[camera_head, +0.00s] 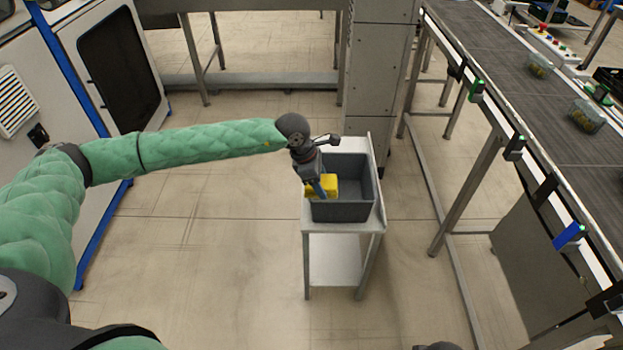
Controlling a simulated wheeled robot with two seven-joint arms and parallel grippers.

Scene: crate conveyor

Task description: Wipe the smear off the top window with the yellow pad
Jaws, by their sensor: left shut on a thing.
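The yellow pad (329,184) is at the left side of a grey bin (344,211) on a small metal stand. My left gripper (321,189) reaches in from the left, points down and is shut on the yellow pad. The gripper hides part of the pad, and I cannot tell whether the pad touches the bin's floor. A dark window (118,68) shows in the white and blue cabinet at the upper left; I cannot make out a smear on it. My right gripper is not in view.
The metal stand (375,222) holds the bin. A conveyor (520,70) with clear crates (586,116) runs along the right. A grey metal column (378,75) stands just behind the stand. The floor between cabinet and stand is clear.

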